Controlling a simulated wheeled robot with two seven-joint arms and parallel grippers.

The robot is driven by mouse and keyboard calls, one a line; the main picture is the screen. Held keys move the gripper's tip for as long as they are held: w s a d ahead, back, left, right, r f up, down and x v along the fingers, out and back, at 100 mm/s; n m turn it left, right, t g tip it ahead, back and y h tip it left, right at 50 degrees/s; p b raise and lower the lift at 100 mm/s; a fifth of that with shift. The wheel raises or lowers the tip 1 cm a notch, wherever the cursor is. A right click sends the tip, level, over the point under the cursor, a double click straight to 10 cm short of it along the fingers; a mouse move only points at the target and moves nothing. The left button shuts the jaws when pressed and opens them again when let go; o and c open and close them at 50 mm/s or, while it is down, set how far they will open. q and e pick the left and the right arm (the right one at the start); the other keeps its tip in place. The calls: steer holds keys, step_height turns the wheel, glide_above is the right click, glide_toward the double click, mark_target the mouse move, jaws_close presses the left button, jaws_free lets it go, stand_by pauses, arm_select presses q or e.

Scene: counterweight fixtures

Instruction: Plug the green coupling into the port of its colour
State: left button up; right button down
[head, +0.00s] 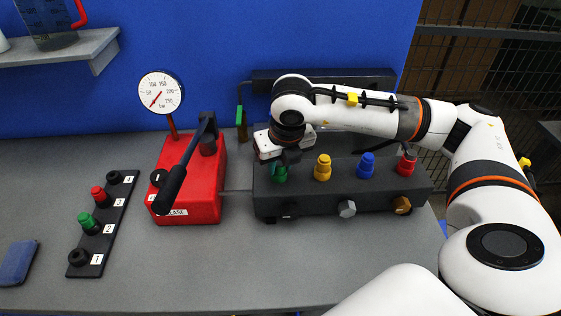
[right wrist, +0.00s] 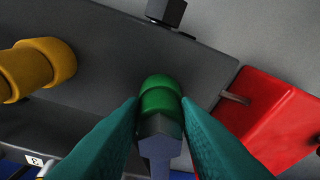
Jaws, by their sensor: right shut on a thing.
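My right gripper (right wrist: 160,102) is shut on a part with a green barrel, the green coupling (right wrist: 158,95), which has a grey hexagonal end (right wrist: 158,138) between the teal fingers. In the head view the green piece (head: 280,173) is at the left end of the dark port block (head: 330,200), under my right gripper (head: 284,158). The gripper hides its upper part, and I cannot tell how far it is seated. Another green piece (head: 88,222) stands on the numbered rack at the left. My left gripper is not in view.
Yellow (head: 323,168), blue (head: 366,165) and red (head: 406,163) pieces stand along the block to the right. A red pump (head: 190,180) with a black lever and a gauge (head: 161,92) stands left of it. The numbered rack (head: 97,240) is farther left. The front counter is clear.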

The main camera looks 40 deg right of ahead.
steer(key=c, duration=1.3)
jaws_free()
steer(key=shift+s+f, duration=0.15)
steer(key=shift+f, duration=0.1)
steer(key=shift+o, duration=1.4)
steer(key=shift+s+d, duration=0.1)
steer(key=shift+a+f, duration=0.1)
steer(key=shift+a, duration=0.1)
steer(key=shift+a+r+p, duration=0.25)
steer(key=shift+r+p, duration=0.35)
steer(key=shift+r, duration=0.6)
steer(key=shift+d+p+v, duration=0.15)
steer(key=shift+p+v, duration=0.2)
steer(key=shift+v, duration=0.35)
steer(key=shift+d+p+v, duration=0.1)
steer(key=shift+p+v, duration=0.2)
steer(key=shift+v, duration=0.45)
steer(key=p+v, duration=0.2)
steer(key=v, duration=0.3)
